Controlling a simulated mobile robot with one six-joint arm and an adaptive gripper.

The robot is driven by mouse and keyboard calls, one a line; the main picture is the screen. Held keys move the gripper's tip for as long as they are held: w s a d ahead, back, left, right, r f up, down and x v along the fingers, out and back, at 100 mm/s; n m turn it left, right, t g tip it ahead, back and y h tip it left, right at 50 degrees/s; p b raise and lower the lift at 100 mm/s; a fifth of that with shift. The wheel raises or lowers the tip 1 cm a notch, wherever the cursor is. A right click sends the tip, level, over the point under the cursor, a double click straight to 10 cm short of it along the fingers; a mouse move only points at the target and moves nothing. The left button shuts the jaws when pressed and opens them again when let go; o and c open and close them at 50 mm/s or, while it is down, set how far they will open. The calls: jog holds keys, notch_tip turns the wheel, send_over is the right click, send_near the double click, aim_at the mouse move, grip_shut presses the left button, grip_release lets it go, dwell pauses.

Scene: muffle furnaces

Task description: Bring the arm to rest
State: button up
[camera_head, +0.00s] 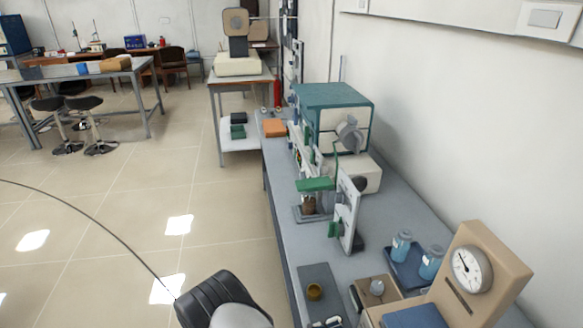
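My gripper does not show in the head view. No fingertips are visible, so whether it is open or holds anything is hidden. A black ribbed shape (217,294) with a pale rounded part in front of it is cut off by the bottom edge, left of the bench. I cannot tell whether it belongs to my arm or is a seat. A thin dark cable (95,222) curves from the left edge to it.
A long grey bench (283,228) runs along the right wall. Black stools (84,103) stand at the far left. The tiled floor (120,210) between is clear.

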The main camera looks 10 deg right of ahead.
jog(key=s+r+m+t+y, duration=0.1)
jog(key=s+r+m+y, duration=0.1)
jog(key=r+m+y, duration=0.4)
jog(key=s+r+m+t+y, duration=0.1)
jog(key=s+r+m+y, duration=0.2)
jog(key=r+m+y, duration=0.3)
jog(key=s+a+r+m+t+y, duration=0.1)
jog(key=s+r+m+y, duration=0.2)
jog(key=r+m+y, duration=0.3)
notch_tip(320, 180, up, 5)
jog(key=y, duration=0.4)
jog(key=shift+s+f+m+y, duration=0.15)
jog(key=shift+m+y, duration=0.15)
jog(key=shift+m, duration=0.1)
